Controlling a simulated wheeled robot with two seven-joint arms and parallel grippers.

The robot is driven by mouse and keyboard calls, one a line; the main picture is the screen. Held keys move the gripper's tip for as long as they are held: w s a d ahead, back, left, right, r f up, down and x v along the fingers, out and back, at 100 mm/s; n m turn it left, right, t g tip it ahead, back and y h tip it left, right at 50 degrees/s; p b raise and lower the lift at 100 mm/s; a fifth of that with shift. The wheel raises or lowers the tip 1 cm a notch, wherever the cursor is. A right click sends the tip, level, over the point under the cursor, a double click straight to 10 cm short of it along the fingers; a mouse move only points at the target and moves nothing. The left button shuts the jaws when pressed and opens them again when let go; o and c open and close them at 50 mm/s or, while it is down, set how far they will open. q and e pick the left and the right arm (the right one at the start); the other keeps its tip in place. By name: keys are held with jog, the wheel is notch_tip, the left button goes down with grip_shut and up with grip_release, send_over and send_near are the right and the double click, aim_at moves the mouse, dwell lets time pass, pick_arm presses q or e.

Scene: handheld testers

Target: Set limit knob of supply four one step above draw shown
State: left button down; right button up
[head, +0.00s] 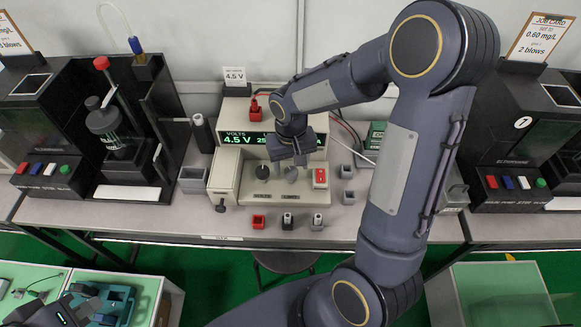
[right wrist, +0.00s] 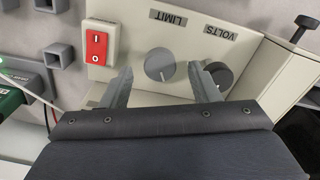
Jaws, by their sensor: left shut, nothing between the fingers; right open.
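The supply (head: 225,182) is a beige box at the middle of the bench. Its display (head: 240,139) reads VOLTS 4.5 V and a second figure starting "25"; my right arm hides the rest. The grey LIMIT knob (right wrist: 160,64) has a pale pointer line. It also shows in the head view (head: 291,174). The darker VOLTS knob (head: 262,172) is beside it. My right gripper (right wrist: 162,82) is open, its fingers either side of the LIMIT knob; I cannot tell if they touch. My left gripper (head: 72,301) is shut and empty at the bottom left.
A red rocker switch (right wrist: 97,46) is beside the LIMIT knob. A 4.5 V card (head: 235,76) stands above the supply. Testers with job cards stand left (head: 45,182) and right (head: 515,190). Small grey holders (head: 193,180) surround the supply.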

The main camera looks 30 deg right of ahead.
jog(key=shift+f, duration=0.95)
jog(key=c, duration=1)
jog(key=shift+n, duration=2.8)
jog(key=o, duration=1)
